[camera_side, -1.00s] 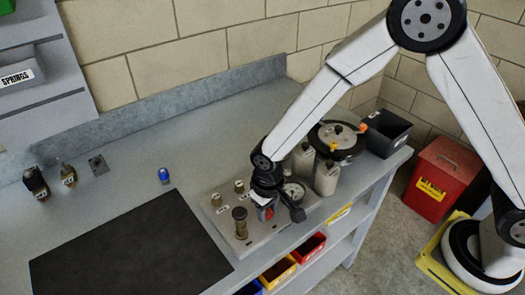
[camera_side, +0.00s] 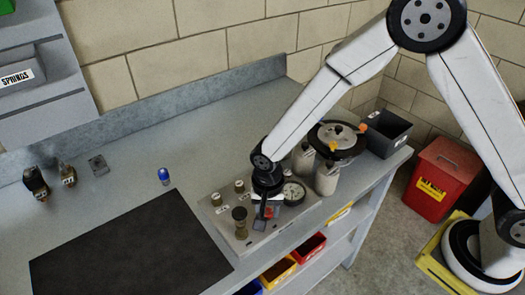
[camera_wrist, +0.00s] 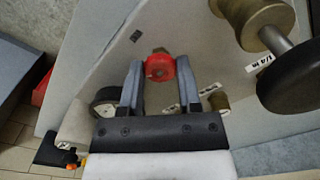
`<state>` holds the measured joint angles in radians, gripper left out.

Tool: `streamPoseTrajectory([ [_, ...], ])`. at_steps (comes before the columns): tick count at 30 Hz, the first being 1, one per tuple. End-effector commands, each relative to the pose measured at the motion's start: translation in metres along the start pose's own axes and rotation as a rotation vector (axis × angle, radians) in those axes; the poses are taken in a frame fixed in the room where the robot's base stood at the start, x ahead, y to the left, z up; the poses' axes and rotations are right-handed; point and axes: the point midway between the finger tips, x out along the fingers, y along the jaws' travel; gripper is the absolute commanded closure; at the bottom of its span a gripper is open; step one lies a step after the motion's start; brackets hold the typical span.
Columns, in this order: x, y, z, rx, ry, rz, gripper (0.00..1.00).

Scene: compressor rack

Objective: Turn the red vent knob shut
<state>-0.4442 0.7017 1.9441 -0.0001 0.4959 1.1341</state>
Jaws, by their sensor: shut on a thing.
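The red vent knob (camera_wrist: 160,67) sits between the two fingers of my gripper (camera_wrist: 159,78) in the wrist view, with a finger touching each side. A brass stem end shows just beyond the knob. In the side view the knob (camera_side: 268,212) is a small red patch, mostly hidden by my gripper (camera_side: 263,216). The knob is mounted on a light grey panel (camera_side: 233,240) on the bench. My gripper points down at the panel and is shut on the knob.
A round gauge (camera_side: 293,192) stands close right of my gripper. Brass fittings (camera_side: 240,214) stand to the left. Grey cylinders (camera_side: 327,178) and a dark-rimmed round vessel (camera_side: 338,138) are behind right.

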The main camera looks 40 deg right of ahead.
Motion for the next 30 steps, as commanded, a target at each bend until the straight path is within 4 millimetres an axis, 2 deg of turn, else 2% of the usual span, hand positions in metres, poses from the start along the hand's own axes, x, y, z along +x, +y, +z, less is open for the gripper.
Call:
streamPoseTrajectory([
  [17, -0.0005, -0.0003, 0.0000, 0.048, 0.000, -0.001, 1.00],
  [18, -0.0005, -0.0003, 0.0000, 0.047, 0.000, -0.001, 0.47],
  [21, -0.0004, -0.0003, 0.0000, 0.047, 0.000, -0.001, 0.21],
  [30, -0.0004, -0.0002, 0.0000, 0.045, 0.000, 0.000, 0.21],
])
